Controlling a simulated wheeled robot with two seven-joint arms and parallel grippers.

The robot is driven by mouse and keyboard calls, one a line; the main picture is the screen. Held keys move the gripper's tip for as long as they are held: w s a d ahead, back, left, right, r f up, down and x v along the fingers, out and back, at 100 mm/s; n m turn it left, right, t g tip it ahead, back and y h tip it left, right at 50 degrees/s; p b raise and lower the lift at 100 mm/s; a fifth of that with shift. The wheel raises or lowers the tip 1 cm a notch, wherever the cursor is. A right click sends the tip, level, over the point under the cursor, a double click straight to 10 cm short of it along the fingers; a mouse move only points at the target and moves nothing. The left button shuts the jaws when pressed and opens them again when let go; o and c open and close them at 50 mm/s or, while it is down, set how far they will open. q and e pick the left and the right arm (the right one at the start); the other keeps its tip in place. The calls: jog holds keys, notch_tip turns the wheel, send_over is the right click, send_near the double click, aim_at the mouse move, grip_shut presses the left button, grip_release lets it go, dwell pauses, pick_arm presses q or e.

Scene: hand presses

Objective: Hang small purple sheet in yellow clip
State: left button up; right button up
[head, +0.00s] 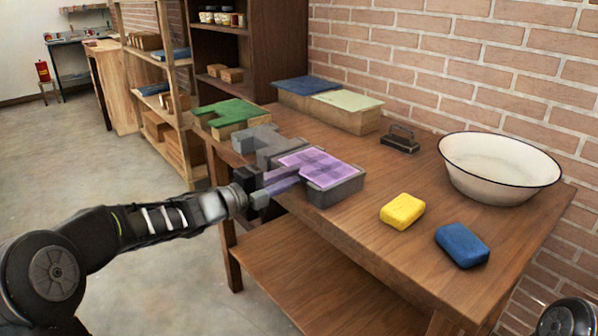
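A purple sheet (315,166) with a pale grid pattern lies flat over the top of a dark grey block (337,192) near the table's left edge. My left gripper (277,172) is at the sheet's left side, with its dark fingers close to the sheet's edge and the block. A smaller purple patch (281,184) shows beside the fingers, partly covered. I cannot tell whether the fingers are closed on the sheet. No yellow clip can be made out. My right gripper is not in view.
A yellow block (402,211) and a blue block (461,245) lie on the table front right. A white basin (499,167) stands at right, a black handled tool (400,138) behind. Green-topped (230,113) and blue-topped (307,86) blocks stand at the back. The table's middle is clear.

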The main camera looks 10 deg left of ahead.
pick_arm(q)
jog(key=shift+x, duration=1.3)
grip_shut()
jog(key=shift+r, duration=0.1)
notch_tip(320, 180, up, 3)
jog(key=shift+f+p, duration=0.1)
jog(key=shift+p, duration=0.9)
jog(key=shift+a, duration=0.15)
jog(key=s+a+r+p, duration=0.1)
jog(key=s+a+r, duration=0.2)
jog(key=s+a, duration=0.1)
jog(key=shift+s, duration=0.7)
